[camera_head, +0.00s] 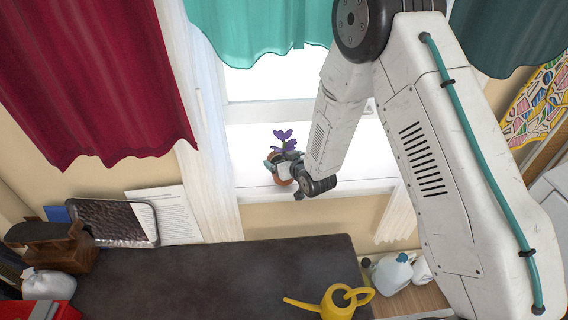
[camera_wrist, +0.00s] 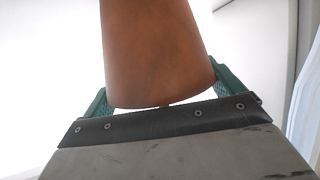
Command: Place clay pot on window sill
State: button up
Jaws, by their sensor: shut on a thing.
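The clay pot (camera_wrist: 158,55) fills the upper middle of the wrist view, orange-brown, between the two green fingers of my gripper (camera_wrist: 160,98). In the head view the pot (camera_head: 281,172) holds a purple plant (camera_head: 284,138), and my gripper (camera_head: 284,160) is shut on it. The pot is at the white window sill (camera_head: 240,180), in front of the bright window. My wrist hides part of the pot. I cannot tell whether the pot's base touches the sill.
A dark table (camera_head: 200,285) stands below the sill, with a yellow watering can (camera_head: 335,303) at its front right. Teal curtains (camera_head: 250,25) hang above, and a red curtain (camera_head: 95,90) hangs at left. The sill to the right of the pot (camera_head: 365,175) looks clear.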

jog(key=shift+f, duration=0.75)
